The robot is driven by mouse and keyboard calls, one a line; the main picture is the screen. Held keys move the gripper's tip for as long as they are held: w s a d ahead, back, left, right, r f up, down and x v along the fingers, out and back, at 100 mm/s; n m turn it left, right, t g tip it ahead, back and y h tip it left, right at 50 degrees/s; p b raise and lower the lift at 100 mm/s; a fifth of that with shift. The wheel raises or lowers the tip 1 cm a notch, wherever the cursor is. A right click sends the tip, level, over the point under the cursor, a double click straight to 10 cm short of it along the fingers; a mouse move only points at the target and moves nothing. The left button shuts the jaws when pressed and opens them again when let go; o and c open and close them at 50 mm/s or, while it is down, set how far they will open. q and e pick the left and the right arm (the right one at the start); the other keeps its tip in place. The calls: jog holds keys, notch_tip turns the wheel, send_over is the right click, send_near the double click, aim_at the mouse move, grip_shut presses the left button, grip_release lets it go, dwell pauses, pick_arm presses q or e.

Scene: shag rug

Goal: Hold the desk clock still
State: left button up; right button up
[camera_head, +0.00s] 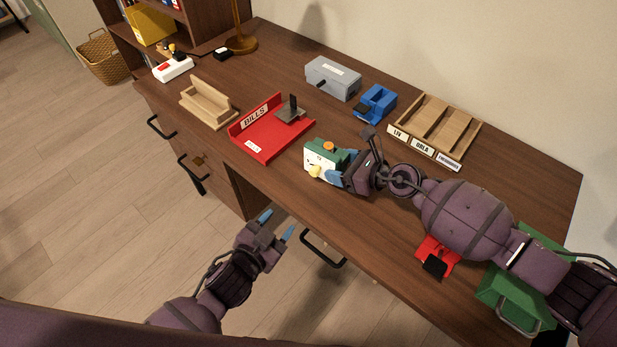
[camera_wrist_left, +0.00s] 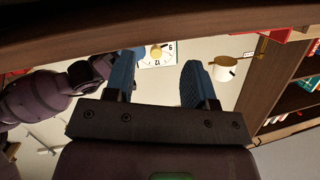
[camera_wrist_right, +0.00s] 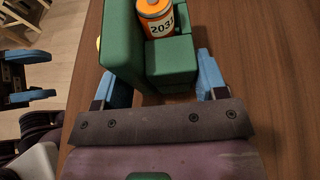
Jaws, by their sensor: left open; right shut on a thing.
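The desk clock (camera_head: 311,161) is a green block with a white dial and a yellow knob on its front. It stands near the desk's front edge, and its dial shows in the left wrist view (camera_wrist_left: 168,58). My right gripper (camera_head: 350,172) is shut on its green body from the right. In the right wrist view the clock (camera_wrist_right: 122,45) sits between the blue fingers, and an orange cylinder (camera_wrist_right: 160,17) marked with digits sits in it. My left gripper (camera_head: 277,226) is open and empty, in front of the desk edge and apart from the clock.
A red BILLS tray (camera_head: 270,143) lies left of the clock. Behind are a grey box (camera_head: 332,78), a blue desk item (camera_head: 378,98) and a labelled wooden sorter (camera_head: 437,122). A red item (camera_head: 432,250) and a green box (camera_head: 515,290) are near my right arm.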

aim_at(313, 174)
pick_arm(q)
jog(key=w+d+r+h, duration=0.1)
jog(key=w+d, duration=0.1)
jog(key=w, duration=0.1)
jog(key=w+d+r+n+t+h, duration=0.1)
jog(key=w+d, duration=0.1)
jog(key=w, duration=0.2)
jog(key=w+d+r+n, duration=0.1)
jog(key=w+d, duration=0.1)
jog(key=w, duration=0.1)
jog(key=shift+w+d+r+t+h, duration=0.1)
jog(key=shift+w+r+t+h, duration=0.1)
jog(key=shift+w+t+h, duration=0.2)
grip_shut()
jog(key=shift+m, duration=1.3)
grip_release()
